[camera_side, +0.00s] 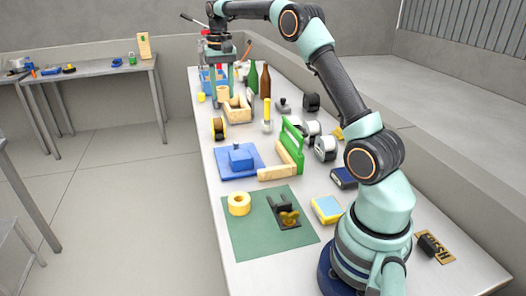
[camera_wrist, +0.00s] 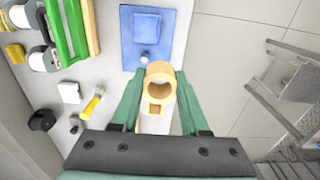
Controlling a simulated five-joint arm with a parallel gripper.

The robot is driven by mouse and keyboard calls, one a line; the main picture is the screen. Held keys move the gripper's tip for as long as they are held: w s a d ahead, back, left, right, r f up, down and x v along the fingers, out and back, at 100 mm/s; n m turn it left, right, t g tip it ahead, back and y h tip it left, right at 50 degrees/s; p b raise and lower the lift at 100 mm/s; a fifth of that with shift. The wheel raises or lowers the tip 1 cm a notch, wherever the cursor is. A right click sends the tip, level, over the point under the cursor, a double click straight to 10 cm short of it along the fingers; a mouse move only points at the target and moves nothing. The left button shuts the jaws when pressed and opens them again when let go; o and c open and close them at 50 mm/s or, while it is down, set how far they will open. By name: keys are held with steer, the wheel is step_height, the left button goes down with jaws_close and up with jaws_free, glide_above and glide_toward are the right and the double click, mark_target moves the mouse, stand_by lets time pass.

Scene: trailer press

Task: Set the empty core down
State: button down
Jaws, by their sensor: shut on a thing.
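My gripper (camera_wrist: 158,98) is shut on the empty core (camera_wrist: 161,70), a tan ring with an open hole, held between the two green fingers. A pale wooden piece with a square recess shows just below it in the wrist view. In the side view my gripper (camera_side: 221,80) hangs over the far end of the bench, by the pale wooden holder (camera_side: 238,110). The core is small there and hard to tell from the wood. I cannot tell whether the core touches the holder.
A yellow roll (camera_side: 239,204) sits on the green mat (camera_side: 250,242), which has bare room. The bench edge is close on the left.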

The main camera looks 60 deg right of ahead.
steer(key=s+a+r, duration=0.2)
steer(key=s+a, duration=0.1)
steer(key=a, duration=0.4)
glide_above(248, 236)
step_height(248, 236, down, 5)
step_height(248, 236, down, 20)
steer(key=shift+d+f, duration=0.1)
steer(key=shift+f, duration=0.05)
steer(key=shift+f, duration=0.15)
steer(key=shift+c, duration=2.1)
jaws_free()
